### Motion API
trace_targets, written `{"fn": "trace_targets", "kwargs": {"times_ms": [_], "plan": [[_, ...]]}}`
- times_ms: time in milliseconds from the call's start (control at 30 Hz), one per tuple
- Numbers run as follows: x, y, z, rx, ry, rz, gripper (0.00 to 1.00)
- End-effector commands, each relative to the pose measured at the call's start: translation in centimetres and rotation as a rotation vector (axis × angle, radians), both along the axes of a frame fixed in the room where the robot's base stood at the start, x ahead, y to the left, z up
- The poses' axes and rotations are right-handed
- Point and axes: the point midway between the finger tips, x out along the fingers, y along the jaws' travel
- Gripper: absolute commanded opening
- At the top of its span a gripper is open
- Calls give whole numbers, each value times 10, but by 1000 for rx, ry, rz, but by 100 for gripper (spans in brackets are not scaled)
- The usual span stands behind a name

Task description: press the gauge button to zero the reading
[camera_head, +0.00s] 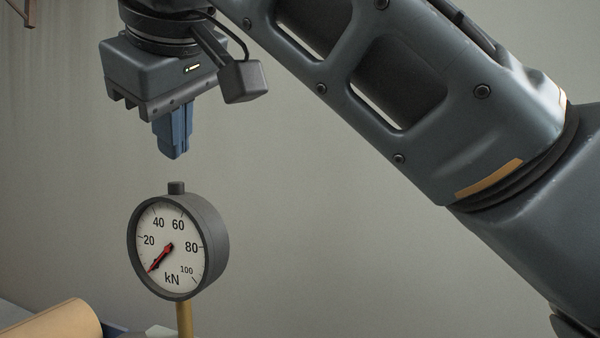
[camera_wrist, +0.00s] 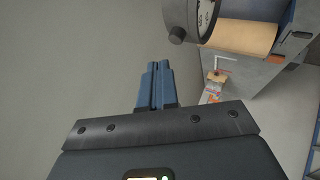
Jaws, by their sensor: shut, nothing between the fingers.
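The gauge (camera_head: 188,248) is a round dark grey dial on a brass stem. Its white face is marked in kN, and its red needle (camera_head: 160,257) points to the lower left, below the 20 mark. The gauge button (camera_head: 176,188) is a small dark knob on top of the rim. My gripper (camera_head: 175,155) points down above the button, with a clear gap between them. Its blue fingers are together and empty. In the wrist view the fingers (camera_wrist: 157,68) are closed side by side, and the button (camera_wrist: 177,35) shows to their upper right, apart from them.
A tan rounded block (camera_head: 55,322) lies at the lower left, beside the gauge stem. It also shows in the wrist view (camera_wrist: 243,36), at the upper right. A plain grey wall fills the background. The air around the gauge's right side is clear.

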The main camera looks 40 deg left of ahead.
Motion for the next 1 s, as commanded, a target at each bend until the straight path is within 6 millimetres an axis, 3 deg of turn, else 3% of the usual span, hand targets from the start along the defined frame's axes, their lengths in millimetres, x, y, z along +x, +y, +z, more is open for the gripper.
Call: {"fn": "trace_targets", "kwargs": {"times_ms": [33, 400, 1000], "plan": [[0, 0, 10, 0, 0, 0, 0], [0, 0, 41, 0, 1, 0, 0], [0, 0, 41, 0, 0, 0, 0]]}}
